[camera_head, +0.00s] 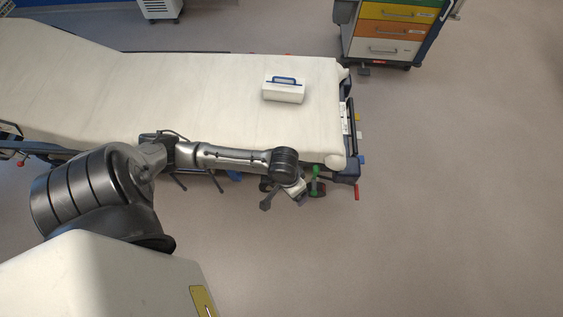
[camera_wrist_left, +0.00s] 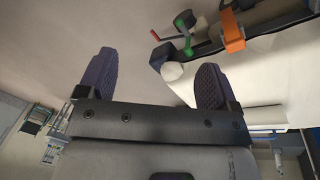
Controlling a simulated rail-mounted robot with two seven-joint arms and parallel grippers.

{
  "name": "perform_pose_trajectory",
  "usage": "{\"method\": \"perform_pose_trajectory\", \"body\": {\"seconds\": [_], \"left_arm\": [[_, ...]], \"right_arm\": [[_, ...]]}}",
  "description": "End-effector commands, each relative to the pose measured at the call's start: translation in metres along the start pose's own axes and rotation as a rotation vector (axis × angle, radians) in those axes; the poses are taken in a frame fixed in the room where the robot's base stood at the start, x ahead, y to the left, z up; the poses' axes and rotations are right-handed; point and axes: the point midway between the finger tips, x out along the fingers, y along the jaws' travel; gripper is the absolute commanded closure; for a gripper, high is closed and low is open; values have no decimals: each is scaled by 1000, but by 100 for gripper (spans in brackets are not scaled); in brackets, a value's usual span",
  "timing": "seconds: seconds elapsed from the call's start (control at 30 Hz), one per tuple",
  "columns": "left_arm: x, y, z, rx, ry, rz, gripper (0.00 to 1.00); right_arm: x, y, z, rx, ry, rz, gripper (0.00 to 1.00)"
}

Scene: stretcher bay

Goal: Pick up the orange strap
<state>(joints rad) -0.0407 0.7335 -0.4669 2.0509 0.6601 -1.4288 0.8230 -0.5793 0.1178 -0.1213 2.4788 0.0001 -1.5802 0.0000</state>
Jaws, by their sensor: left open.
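An orange strap (camera_wrist_left: 232,32) shows in the left wrist view at the upper right, around the dark rail along the side of the white stretcher. I cannot make it out on the near side of the stretcher in the head view. My left gripper (camera_wrist_left: 155,80) is open with nothing between its fingers; the strap is beyond and to the right of the fingertips, apart from them. In the head view the left gripper (camera_head: 284,201) hangs beside the near right end of the stretcher (camera_head: 210,85). My right gripper is in neither view.
A white box with a blue handle (camera_head: 284,90) sits on the stretcher. Green pedal-like parts (camera_head: 316,182) and a red lever (camera_head: 356,192) stand by its near right corner, close to the gripper. A drawer cart (camera_head: 393,30) is at the upper right. Floor at the right is clear.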

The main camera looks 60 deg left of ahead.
Motion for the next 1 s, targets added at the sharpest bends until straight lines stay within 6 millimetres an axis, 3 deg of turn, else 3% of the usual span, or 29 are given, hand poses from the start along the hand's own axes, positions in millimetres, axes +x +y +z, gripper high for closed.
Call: {"method": "perform_pose_trajectory", "body": {"seconds": [0.03,0.1,0.23,0.4,0.6,0.7,0.83,1.0], "left_arm": [[36,-23,-10,-53,-9,-28,15],[56,-47,-22,-141,-25,-54,15],[84,-93,-44,-318,-43,-102,15],[104,-147,-67,-542,-43,-153,15],[110,-190,-84,-735,-29,-184,15],[110,-201,-87,-791,-25,-192,15],[118,-210,-89,-830,-21,-194,15],[146,-216,-87,-838,-22,-196,15]], "right_arm": [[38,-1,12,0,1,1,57],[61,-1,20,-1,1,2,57],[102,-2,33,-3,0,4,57],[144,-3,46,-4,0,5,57],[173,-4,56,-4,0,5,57],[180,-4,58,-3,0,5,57],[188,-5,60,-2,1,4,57],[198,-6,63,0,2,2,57]]}}
